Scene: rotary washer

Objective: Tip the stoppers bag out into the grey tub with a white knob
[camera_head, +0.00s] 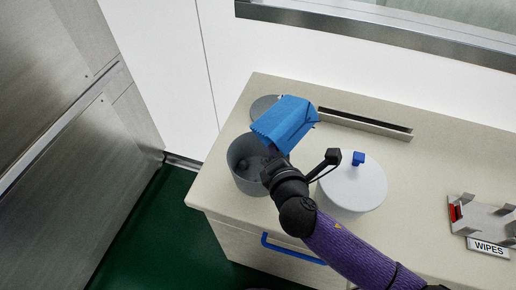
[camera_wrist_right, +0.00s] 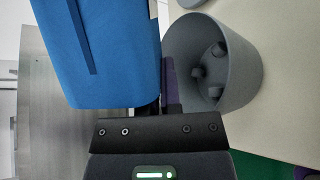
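The blue stoppers bag (camera_head: 284,122) is held tilted above the back right rim of the open grey tub (camera_head: 236,176). It fills the upper left of the wrist view (camera_wrist_right: 100,50). My right gripper (camera_head: 276,160) is shut on the bag; its fingertips are mostly hidden. In the wrist view the grey tub (camera_wrist_right: 250,70) stands to the right of the bag, with a few dark grey stoppers (camera_wrist_right: 215,72) on its inside. A grey disc, likely the tub's lid (camera_head: 260,104), lies behind the tub, partly hidden by the bag. No white knob shows. My left gripper is out of view.
A white tub with a blue-knobbed lid (camera_head: 352,188) stands right of the grey tub, close beside my right arm. A grey rack with a WIPES label (camera_head: 488,247) is at the far right. A slotted rail (camera_head: 365,123) runs along the counter's back.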

